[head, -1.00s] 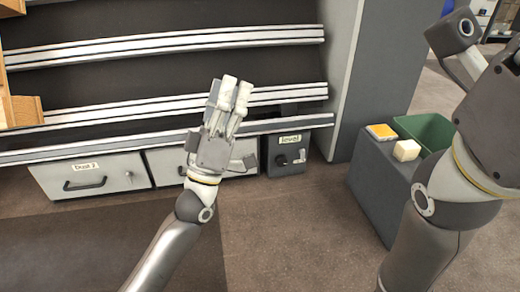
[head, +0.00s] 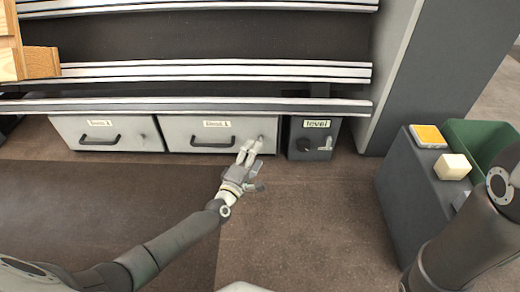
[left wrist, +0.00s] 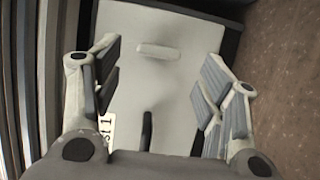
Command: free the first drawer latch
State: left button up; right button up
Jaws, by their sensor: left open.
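The first drawer (head: 180,130) is a light grey front with a label ending in 1 and a dark handle (head: 212,143). Its latch (head: 261,138) is a small light tab near the drawer's right end. My left gripper (head: 249,151) is in front of that end. In the left wrist view the open, empty fingers (left wrist: 160,68) spread either side of the pale latch (left wrist: 158,50), apart from it. The drawer handle (left wrist: 147,130) and part of the label (left wrist: 106,130) show between the fingers. My right gripper is out of view.
A dark box with a level label (head: 317,124) and a knob stands right of the drawer. Another drawer (head: 75,130) is to the left. A rack rail (head: 190,105) runs just above. A grey pedestal (head: 405,205) and a green bin (head: 470,138) stand right. Floor in front is clear.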

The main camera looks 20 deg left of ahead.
pick_arm(q)
jog(key=w, duration=0.1)
jog(key=w+b, duration=0.1)
jog(key=w, duration=0.2)
jog(key=shift+w+d+b, duration=0.25)
jog(key=shift+w+b, duration=0.15)
jog(key=c, duration=1)
jog(key=shift+c, duration=0.2)
